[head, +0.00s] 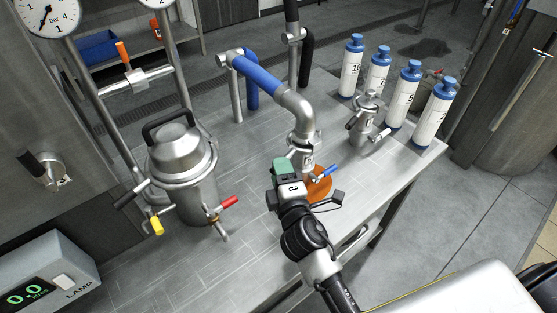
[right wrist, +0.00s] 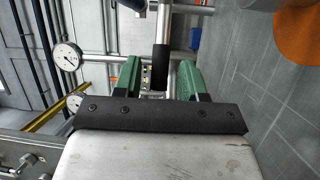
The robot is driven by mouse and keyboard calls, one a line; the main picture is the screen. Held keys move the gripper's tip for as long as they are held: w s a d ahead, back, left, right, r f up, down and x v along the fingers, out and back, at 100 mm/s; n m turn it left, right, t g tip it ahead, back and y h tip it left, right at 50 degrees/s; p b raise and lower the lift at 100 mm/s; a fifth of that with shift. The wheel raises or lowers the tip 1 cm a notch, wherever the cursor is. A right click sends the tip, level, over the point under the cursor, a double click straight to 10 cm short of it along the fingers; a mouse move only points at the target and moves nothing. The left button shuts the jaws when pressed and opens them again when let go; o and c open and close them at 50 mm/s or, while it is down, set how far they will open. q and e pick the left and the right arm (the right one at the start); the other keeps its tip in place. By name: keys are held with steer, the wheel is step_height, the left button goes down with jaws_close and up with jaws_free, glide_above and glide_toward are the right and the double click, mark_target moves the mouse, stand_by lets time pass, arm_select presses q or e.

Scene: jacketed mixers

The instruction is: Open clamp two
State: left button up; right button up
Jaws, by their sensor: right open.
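A clamp (head: 305,158) sits on the joint below the bent steel pipe with a blue sleeve (head: 258,76). A blue lever (head: 329,170) sticks out beside this clamp to the right. I cannot read a number on it. My right gripper (head: 285,170), with green fingers, is close in front of the clamp and hides part of it. In the right wrist view its green fingers (right wrist: 160,76) stand apart. A black bar (right wrist: 160,68) shows in the gap between them; I cannot tell whether it is inside the jaws or beyond. My left gripper is not in view.
A lidded steel vessel (head: 182,175) with red and yellow levers stands left on the steel table (head: 120,262). An orange disc (head: 321,190) is just behind my gripper. A small steel vessel (head: 366,118) and several blue-capped white bottles (head: 403,95) stand on the right.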

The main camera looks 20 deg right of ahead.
steer(key=shift+w, duration=1.1)
jaws_close()
